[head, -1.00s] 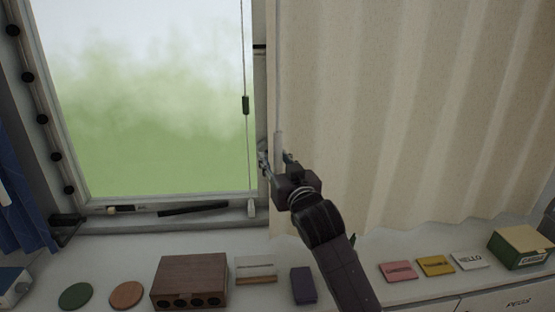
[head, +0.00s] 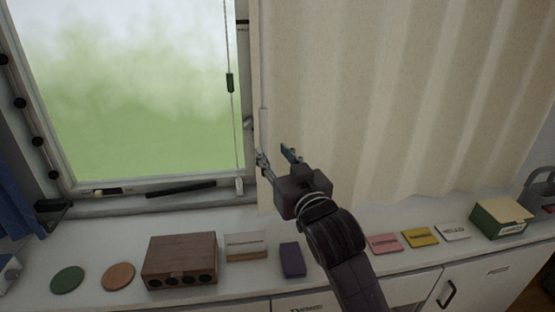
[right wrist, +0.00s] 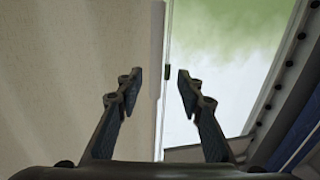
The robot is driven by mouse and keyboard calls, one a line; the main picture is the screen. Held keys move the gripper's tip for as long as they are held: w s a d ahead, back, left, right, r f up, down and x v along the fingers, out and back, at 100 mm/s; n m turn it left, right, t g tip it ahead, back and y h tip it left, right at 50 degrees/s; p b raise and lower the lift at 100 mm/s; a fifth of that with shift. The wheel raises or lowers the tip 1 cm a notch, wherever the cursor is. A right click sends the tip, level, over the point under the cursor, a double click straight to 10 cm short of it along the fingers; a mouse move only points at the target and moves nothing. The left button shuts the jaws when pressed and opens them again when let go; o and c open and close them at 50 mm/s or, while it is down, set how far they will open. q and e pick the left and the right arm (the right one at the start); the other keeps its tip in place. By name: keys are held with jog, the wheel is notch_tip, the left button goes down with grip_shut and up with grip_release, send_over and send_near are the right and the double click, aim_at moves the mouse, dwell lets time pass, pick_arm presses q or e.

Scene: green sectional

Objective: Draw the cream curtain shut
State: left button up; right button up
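The cream curtain (head: 400,100) hangs in folds over the right side, its left edge by the right side of the window frame. It also fills the left of the right wrist view (right wrist: 70,70). A pale thin wand (head: 263,130) hangs along that edge. My right gripper (head: 276,157) is open in front of the curtain's lower left edge. In the right wrist view its fingers (right wrist: 159,92) stand apart, with the wand (right wrist: 158,120) seen in the gap beyond them. I cannot tell whether a finger touches the wand. My left gripper is out of view.
The uncovered window (head: 130,90) is at left, with a blind cord (head: 230,84) near its right side. Below, a counter (head: 215,287) holds a wooden box (head: 181,259), coasters, a purple block (head: 292,260), small cards and a green box (head: 502,219). A blue curtain (head: 14,205) hangs far left.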

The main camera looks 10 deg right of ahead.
jog(key=shift+v, duration=1)
jog(key=shift+f, duration=0.1)
